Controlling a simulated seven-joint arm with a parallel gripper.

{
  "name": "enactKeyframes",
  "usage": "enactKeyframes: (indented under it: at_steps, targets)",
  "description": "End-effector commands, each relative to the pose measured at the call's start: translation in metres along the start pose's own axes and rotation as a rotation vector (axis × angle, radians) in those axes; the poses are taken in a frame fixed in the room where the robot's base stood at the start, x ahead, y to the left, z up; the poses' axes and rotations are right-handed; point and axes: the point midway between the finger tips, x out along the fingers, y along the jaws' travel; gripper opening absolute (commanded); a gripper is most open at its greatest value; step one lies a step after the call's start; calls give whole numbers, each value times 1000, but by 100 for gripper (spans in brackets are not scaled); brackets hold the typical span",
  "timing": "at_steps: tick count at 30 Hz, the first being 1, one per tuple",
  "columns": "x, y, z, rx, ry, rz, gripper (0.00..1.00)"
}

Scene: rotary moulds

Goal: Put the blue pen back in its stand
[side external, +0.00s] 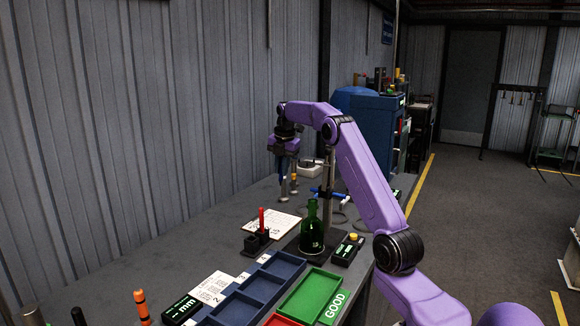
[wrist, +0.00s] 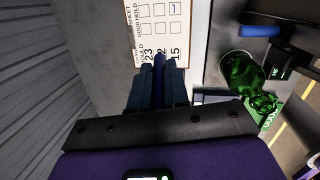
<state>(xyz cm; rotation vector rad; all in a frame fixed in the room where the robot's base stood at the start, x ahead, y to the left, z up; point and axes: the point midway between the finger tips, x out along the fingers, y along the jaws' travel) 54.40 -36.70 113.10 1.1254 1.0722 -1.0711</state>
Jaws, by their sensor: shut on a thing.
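My gripper (side external: 283,170) is above the far part of the bench in the side view, pointing down. In the wrist view its dark fingers (wrist: 160,90) are closed on the blue pen (wrist: 160,66), whose blue end shows between them. In the side view the pen is hard to tell from the dark fingers. The black pen stand (side external: 256,241) is on the bench, nearer the camera than my gripper, with a red pen (side external: 262,221) upright in it. The stand cannot be made out in the wrist view.
A white printed sheet (side external: 273,222) lies behind the stand. A green glass bottle (side external: 311,232) and a metal post with a blue clamp (side external: 327,193) stand to the right. Blue trays (side external: 263,286) and a green tray (side external: 309,297) lie in front. Bench by the wall is clear.

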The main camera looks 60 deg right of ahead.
Motion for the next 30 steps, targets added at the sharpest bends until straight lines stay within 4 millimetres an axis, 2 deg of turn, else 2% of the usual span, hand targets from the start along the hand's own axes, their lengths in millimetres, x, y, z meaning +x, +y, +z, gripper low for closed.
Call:
enactKeyframes:
  at_steps: [7,12,18,21,24,30]
  targets:
    - [-4,15,-62,-131,45,-24,0]
    - [-10,22,-119,-258,84,-51,0]
    - [-16,22,-166,-367,112,-76,0]
    - [-19,20,-183,-408,122,-86,0]
    - [2,17,-181,-399,129,-103,0]
    - [27,14,-183,-398,137,-118,0]
